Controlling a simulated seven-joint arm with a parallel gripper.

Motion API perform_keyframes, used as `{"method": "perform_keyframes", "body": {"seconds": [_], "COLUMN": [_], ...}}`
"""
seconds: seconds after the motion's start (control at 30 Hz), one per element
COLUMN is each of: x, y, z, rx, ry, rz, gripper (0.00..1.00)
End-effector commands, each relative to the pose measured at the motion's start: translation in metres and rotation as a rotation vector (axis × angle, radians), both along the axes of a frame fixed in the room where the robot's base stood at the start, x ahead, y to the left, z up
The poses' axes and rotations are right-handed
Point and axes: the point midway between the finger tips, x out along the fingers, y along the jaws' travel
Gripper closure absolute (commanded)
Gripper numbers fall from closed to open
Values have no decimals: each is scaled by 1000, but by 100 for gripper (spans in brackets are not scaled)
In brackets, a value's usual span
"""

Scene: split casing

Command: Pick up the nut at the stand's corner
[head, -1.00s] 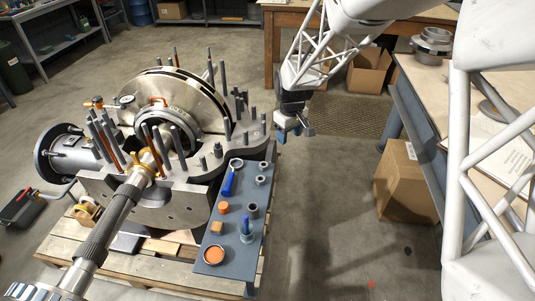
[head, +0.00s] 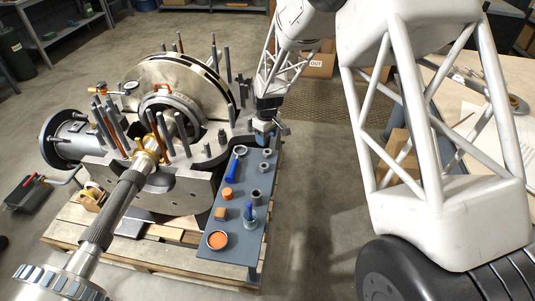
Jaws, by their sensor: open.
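The stand (head: 237,253) is a narrow blue-grey top beside the casing. A small grey nut (head: 267,153) sits at its far right corner. A second grey nut (head: 265,167) lies just nearer, and a larger one (head: 256,194) nearer still. My gripper (head: 264,138) is open and hangs just beyond and above the corner nut, with its fingers pointing down. No gap between the fingers and the nut can be judged clearly. The nut looks free, not between the fingers.
The stand also holds a grey ring (head: 241,150), a blue-handled tool (head: 231,168), an orange cap (head: 227,193), a small orange-brown block (head: 220,214), a blue-topped pot (head: 249,215) and an orange-filled dish (head: 218,240). Upright studs (head: 232,115) of the casing rise left of my gripper.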

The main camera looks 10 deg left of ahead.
Motion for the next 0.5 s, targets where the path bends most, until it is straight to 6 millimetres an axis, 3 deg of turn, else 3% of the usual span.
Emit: {"method": "perform_keyframes", "body": {"seconds": [0.5], "x": [0], "y": [0], "z": [-26], "rx": [0], "ry": [0], "rz": [-1], "gripper": [44]}}
